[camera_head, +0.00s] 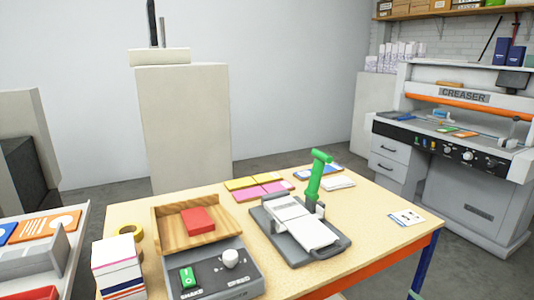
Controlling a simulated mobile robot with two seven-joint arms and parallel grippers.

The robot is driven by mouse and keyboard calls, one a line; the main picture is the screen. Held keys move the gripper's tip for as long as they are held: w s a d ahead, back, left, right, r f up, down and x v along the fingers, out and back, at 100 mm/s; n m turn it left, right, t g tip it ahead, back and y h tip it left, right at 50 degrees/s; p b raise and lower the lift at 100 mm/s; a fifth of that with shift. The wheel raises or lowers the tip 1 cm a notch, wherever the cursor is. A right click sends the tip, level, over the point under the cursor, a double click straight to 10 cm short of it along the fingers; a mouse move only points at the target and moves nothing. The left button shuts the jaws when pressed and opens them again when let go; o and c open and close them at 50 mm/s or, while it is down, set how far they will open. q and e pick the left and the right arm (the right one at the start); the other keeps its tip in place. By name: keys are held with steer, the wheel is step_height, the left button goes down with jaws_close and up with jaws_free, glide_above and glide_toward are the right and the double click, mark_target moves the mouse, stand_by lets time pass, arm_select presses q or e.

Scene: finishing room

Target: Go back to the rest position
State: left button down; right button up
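Neither of my grippers shows in the head view, and no arm of mine can be made out. In front of me is a work table (372,238) with a light wooden top and an orange front edge. On it, a grey shaker unit (249,284) has a green switch and a white knob. A wooden tray (169,226) sits on its far side with a red block (199,221) in it. To its right, a grey hand press (330,246) with an upright green lever (316,178) has white sheets (306,230) on its bed.
Yellow and pink card stacks (259,187) lie at the table's back. A printed card (405,218) lies right. A creaser machine (450,140) stands beyond.

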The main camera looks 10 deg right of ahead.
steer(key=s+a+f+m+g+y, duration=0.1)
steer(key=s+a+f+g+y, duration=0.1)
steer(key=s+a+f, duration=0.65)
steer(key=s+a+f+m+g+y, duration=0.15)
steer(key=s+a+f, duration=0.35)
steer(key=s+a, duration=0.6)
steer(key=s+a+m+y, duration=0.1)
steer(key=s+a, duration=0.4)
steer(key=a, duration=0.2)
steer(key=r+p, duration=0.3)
steer(key=p, duration=0.1)
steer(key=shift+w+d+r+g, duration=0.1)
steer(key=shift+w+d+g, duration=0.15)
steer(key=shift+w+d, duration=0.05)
